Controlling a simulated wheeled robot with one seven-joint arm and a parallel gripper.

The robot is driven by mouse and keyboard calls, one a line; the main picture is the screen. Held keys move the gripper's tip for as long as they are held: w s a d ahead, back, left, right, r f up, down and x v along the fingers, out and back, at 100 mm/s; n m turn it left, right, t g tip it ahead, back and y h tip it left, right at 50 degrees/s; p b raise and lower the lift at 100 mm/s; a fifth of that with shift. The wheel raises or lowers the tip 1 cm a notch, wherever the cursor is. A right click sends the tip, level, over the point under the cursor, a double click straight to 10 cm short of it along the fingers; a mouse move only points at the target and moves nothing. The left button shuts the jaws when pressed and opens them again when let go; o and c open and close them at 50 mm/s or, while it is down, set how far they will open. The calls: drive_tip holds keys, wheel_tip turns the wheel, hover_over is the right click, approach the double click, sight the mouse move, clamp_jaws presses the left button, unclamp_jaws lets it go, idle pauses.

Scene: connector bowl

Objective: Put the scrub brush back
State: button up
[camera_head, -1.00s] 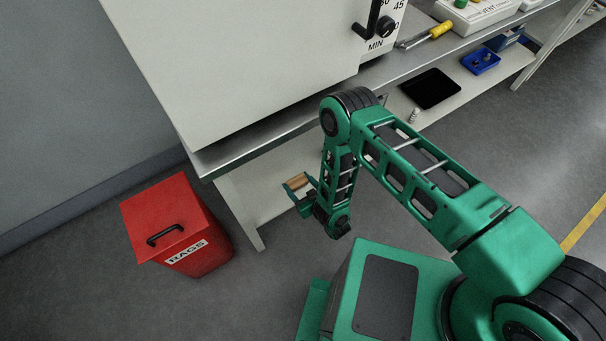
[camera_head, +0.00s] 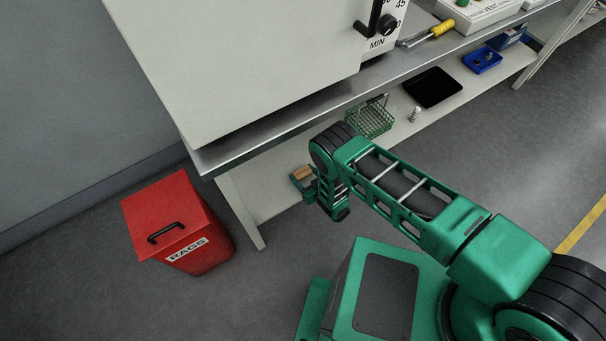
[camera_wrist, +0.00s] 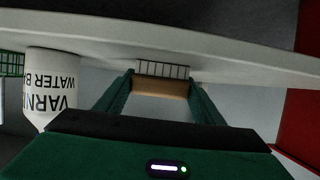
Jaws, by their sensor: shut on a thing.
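The scrub brush (camera_head: 303,173) is a small brown wooden block. My gripper (camera_head: 299,179) is shut on it, at the front of the lower shelf under the bench. In the wrist view, the brush (camera_wrist: 160,86) sits between the two green fingers (camera_wrist: 159,92). A pale strip with dark upright lines lies along its far side, perhaps bristles. I cannot tell whether the brush touches the shelf.
A green wire basket (camera_head: 370,122), small white item (camera_head: 414,114), black tray (camera_head: 433,88) and blue bin (camera_head: 481,61) are on the lower shelf (camera_head: 455,101). A red rags bin (camera_head: 178,222) stands left. The wrist view shows an upside-down labelled white container (camera_wrist: 52,85).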

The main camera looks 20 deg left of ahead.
drive_tip(key=o, duration=1.3)
drive_tip(key=shift+f, duration=0.1)
drive_tip(key=v, duration=1.2)
